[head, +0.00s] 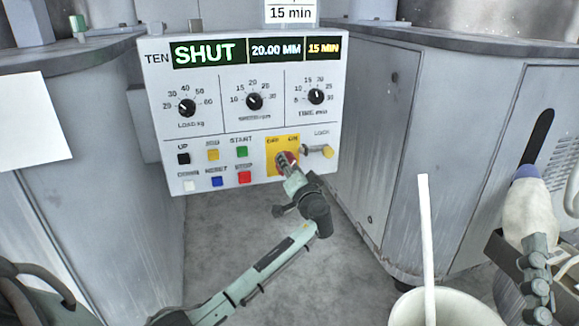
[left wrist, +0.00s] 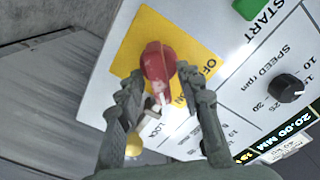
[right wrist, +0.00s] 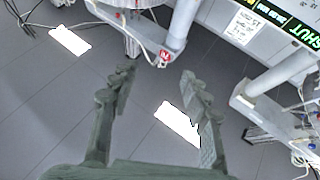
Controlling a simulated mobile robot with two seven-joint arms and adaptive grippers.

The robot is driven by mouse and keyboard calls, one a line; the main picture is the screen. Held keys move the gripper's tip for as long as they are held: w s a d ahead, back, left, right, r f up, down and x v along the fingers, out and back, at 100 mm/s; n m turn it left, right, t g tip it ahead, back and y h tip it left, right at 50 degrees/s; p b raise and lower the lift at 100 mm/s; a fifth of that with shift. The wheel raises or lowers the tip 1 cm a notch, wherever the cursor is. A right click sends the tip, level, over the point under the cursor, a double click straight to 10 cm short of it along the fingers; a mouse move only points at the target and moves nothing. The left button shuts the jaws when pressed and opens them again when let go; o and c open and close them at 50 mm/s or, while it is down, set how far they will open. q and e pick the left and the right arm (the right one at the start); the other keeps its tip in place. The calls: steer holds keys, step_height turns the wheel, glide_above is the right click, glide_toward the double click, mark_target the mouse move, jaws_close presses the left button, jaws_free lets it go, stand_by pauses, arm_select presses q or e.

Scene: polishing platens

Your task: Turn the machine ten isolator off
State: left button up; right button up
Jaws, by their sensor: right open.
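The machine ten panel (head: 215,130) is marked TEN and its display reads SHUT. Its isolator is a red rotary knob (left wrist: 158,60) on a yellow plate (left wrist: 140,38) with OFF and ON lettering. The red knob also shows in the head view (head: 287,158), partly hidden by my left gripper (head: 285,168). In the left wrist view my left gripper (left wrist: 158,82) has its fingers apart, one on each side of the knob, with gaps visible. Firm contact cannot be seen. My right gripper (right wrist: 152,75) is open and empty, away from the panel.
A yellow lock knob (head: 327,151) sits right of the isolator plate. Coloured push buttons (head: 242,151) lie to its left. Grey machine cabinets (head: 375,130) flank the panel. A white bucket (head: 408,305) with an upright white rod (head: 426,235) stands at lower right.

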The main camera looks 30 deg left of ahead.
arm_select(q)
jaws_close()
steer(key=shift+f, duration=0.1)
